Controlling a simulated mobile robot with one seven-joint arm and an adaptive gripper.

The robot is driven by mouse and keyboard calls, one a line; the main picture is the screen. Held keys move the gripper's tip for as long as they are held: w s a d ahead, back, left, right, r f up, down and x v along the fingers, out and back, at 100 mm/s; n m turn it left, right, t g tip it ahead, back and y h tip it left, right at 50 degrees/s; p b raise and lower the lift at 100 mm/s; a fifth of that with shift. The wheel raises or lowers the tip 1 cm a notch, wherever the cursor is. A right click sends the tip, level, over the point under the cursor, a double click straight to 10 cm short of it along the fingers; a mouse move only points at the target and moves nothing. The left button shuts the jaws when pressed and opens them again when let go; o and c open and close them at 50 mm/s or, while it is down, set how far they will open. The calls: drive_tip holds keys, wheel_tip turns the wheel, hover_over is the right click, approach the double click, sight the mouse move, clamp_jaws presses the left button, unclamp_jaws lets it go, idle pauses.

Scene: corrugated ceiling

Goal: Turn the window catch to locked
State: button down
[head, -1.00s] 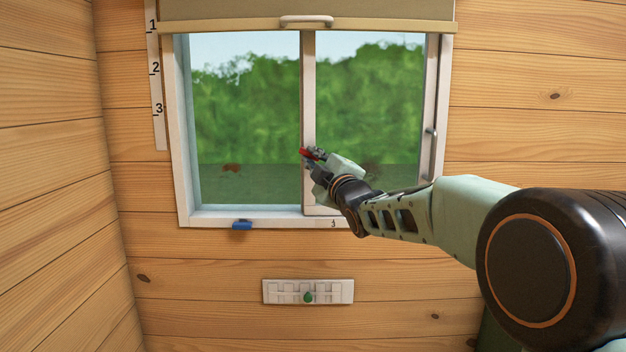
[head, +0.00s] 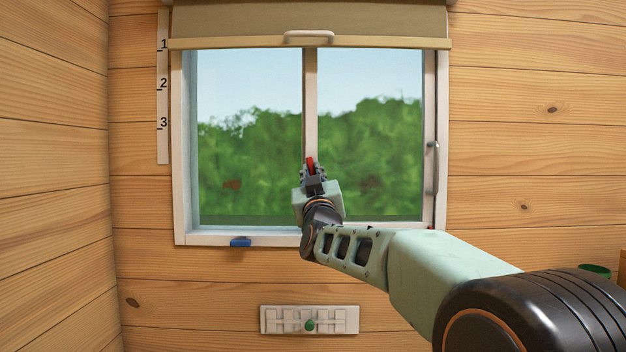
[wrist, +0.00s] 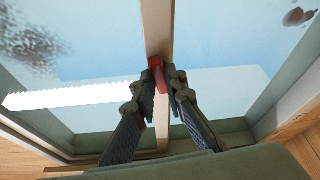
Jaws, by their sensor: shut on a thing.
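The red window catch (head: 310,164) is on the middle upright (head: 309,110) of the sliding window. It points roughly upright in the head view. My gripper (head: 312,174) is shut on the catch, from below and in front. In the wrist view the red catch (wrist: 158,74) shows between the two dark fingertips (wrist: 160,84), against the pale upright. The fingers and wrist hide the catch's lower part and pivot.
A beige blind (head: 240,22) with a pull handle (head: 308,36) hangs above. A grey handle (head: 432,167) is on the right frame. A blue piece (head: 240,242) is at the sill. A slotted white panel (head: 285,320) with a green knob (head: 309,325) is below.

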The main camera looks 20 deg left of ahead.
drive_tip(key=shift+a+m+t+h, duration=0.15)
drive_tip(key=shift+m+t+h, duration=0.15)
drive_tip(key=shift+m+h, duration=1)
drive_tip(key=shift+m, duration=0.7)
drive_tip(key=c, duration=2)
unclamp_jaws()
drive_tip(key=shift+o, duration=0.2)
drive_tip(key=shift+s, duration=0.1)
drive_tip(key=v, duration=1.2)
drive_tip(key=shift+f, duration=0.2)
